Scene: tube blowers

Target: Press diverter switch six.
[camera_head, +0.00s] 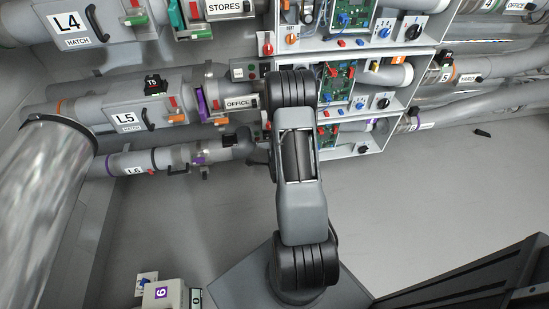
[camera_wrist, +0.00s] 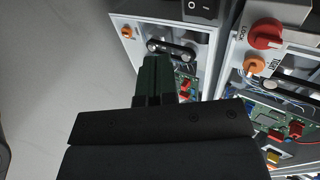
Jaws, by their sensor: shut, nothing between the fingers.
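My gripper (camera_wrist: 155,75) is shut and empty in the wrist view, its dark fingertips in front of an open grey control box. A black rocker switch (camera_wrist: 203,8) with line and circle marks sits at the top edge of the wrist view, beyond the fingertips and apart from them. I see no number on it, so I cannot tell whether it is diverter switch six. In the head view the L6 pipe (camera_head: 135,170) runs below the L5 pipe, towards the lowest control box (camera_head: 358,143). My arm hides part of this row, and I cannot make out the fingertips there.
In the wrist view an orange knob (camera_wrist: 127,32), a black handle (camera_wrist: 172,48) and a circuit board (camera_wrist: 185,88) are close to the fingers. A red LOCK knob (camera_wrist: 266,34) is on the neighbouring box. Open grey floor (camera_head: 420,220) lies below the pipes in the head view.

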